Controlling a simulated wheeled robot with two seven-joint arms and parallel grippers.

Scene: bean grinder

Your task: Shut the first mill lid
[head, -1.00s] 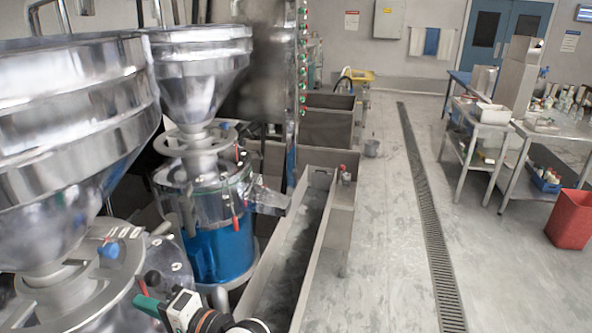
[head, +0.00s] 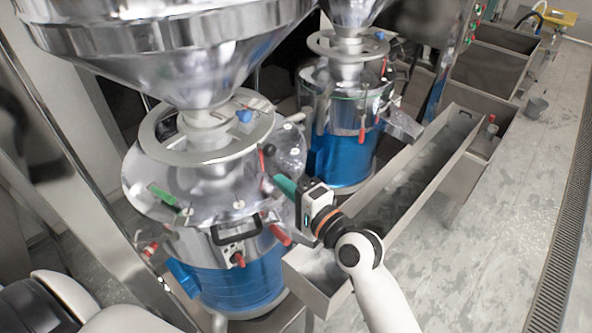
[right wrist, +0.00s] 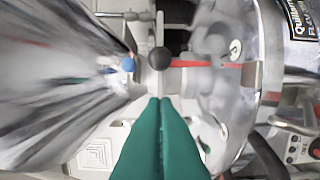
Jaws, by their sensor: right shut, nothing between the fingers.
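The first mill (head: 224,270) stands nearest in the head view, with a blue lower body under a large steel hopper (head: 190,55). Its shiny round steel top (head: 215,205) carries red handles and a black grip. Whether the lid is raised or seated I cannot tell. My right gripper (head: 280,183) has green fingers, is shut and empty, and is at the mill's right side. In the right wrist view its fingers (right wrist: 160,103) are together, just below a black ball knob (right wrist: 159,58); contact is unclear. A blue knob (right wrist: 128,64) is left of it. My left gripper is out of view.
A second blue mill (head: 342,150) stands behind the first. A long steel trough (head: 405,195) runs along the right of both mills, beneath my right arm. A steel post (head: 85,190) stands at the left. Open floor (head: 490,260) lies on the right.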

